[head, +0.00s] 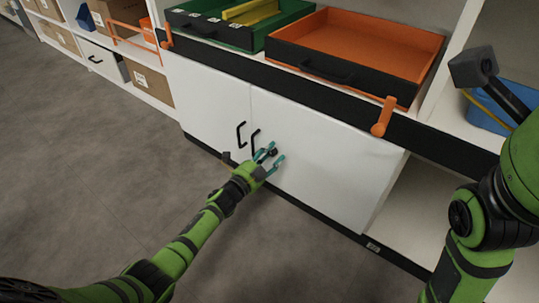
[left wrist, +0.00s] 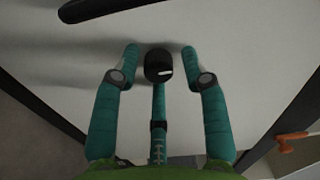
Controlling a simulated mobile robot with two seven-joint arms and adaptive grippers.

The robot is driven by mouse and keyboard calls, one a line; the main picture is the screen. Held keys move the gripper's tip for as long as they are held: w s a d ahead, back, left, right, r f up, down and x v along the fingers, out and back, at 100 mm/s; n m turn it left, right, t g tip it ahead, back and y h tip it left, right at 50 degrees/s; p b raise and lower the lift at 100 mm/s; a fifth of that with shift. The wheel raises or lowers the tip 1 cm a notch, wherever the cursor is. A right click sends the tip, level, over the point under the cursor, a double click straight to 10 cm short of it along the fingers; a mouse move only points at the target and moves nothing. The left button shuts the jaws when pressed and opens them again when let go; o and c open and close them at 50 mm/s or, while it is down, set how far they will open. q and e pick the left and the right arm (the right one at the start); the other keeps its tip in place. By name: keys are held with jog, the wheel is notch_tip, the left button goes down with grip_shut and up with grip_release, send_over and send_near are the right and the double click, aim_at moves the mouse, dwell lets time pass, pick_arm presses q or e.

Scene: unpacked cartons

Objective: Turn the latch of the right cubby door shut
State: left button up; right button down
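The white right cubby door (head: 318,160) appears closed in the head view, with a black bar handle (head: 254,141) near its left edge. A small dark latch knob (head: 273,152) is on the door, right of the handle. My left gripper (head: 272,157) is at the door with its teal fingers spread around the knob. In the left wrist view, the black knob (left wrist: 158,65) with a white mark sits between the two outer fingertips of the gripper (left wrist: 160,64), with visible gaps. I cannot tell whether the middle finger touches it. My right gripper is out of view.
The white left door (head: 210,105) with its own black handle (head: 240,134) is beside it. Above are an orange tray (head: 360,45), a green tray (head: 230,35) and an orange lever (head: 383,117). An open shelf (head: 425,205) lies to the right. The grey floor (head: 80,140) is clear.

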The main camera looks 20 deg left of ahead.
pick_arm(q)
jog(key=shift+a, duration=0.15)
jog(key=shift+s+a, duration=0.15)
jog(key=shift+s, duration=0.15)
jog(key=v, duration=1.1)
jog(key=shift+s, duration=0.2)
